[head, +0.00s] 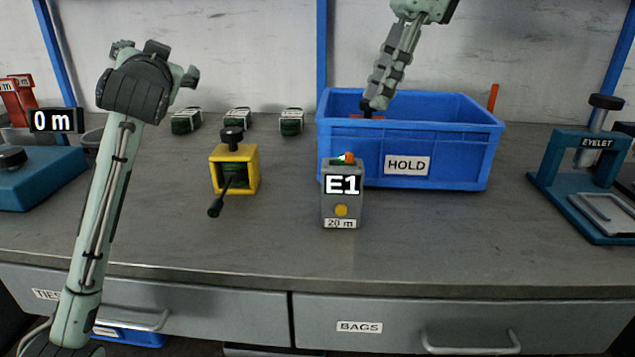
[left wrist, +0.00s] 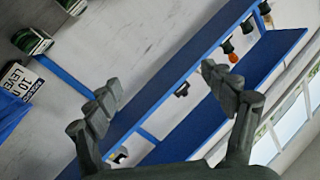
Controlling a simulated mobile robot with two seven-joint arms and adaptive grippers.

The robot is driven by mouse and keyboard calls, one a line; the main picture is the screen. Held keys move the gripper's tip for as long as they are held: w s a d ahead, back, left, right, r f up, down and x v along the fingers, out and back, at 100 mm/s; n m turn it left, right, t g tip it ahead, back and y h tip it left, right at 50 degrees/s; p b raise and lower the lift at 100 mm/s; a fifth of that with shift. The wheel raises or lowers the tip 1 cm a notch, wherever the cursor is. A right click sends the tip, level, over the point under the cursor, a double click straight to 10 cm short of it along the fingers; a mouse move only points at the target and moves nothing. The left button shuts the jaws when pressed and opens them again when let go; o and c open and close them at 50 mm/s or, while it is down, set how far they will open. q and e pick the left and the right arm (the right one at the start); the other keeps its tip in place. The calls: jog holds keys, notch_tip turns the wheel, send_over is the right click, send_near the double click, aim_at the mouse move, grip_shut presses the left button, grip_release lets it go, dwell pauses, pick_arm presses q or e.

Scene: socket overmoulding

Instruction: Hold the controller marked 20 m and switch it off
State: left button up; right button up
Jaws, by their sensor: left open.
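The controller marked 20 m (head: 342,205) is a small grey box standing upright on the bench, right of the middle. It has a dark display reading E1, a yellow round button on its front and a red-orange and green part on top. My right gripper (head: 372,103) points down into the blue HOLD bin behind the controller, apart from it. Its fingers overlap, so its opening is unclear. My left gripper (left wrist: 160,92) is open and empty in the left wrist view, facing the wall and a blue rail. The controller does not show there.
The blue HOLD bin (head: 455,145) stands close behind the controller. A yellow fixture (head: 247,172) with a black lever is to its left, with several dark green pieces behind. A teal EYELET press (head: 575,165) stands right. The bench front (head: 420,245) is clear.

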pick_arm(q)
jog(key=d+f+m+t+h, duration=0.2)
jog(key=d+f+h, duration=0.15)
jog(key=d, duration=1.25)
jog(key=m+t+h, duration=0.1)
jog(key=h, duration=0.4)
send_over(343, 179)
jog(key=w, duration=0.3)
jog(key=f, duration=0.5)
jog(key=shift+w+f, duration=0.2)
jog(key=shift+f, duration=0.05)
jog(key=s+f, duration=0.1)
jog(key=s+d+f+n, duration=0.1)
jog(key=shift+f, duration=0.3)
jog(key=s+f+n, duration=0.1)
jog(key=f+n+g+y, duration=0.1)
jog(key=f, duration=0.1)
jog(key=s+a+f+n, duration=0.1)
jog(key=shift+s+f+g+y, duration=0.15)
jog(key=shift+s+g+y, duration=0.15)
jog(key=shift+g+y, duration=0.1)
jog(key=shift+w+f, duration=0.1)
jog(key=shift+w, duration=0.1)
jog(key=w, duration=0.7)
jog(key=shift+w+a, duration=0.1)
jog(key=shift+w, duration=0.05)
jog(key=shift+c, duration=0.6)
jog(key=c, duration=1.3)
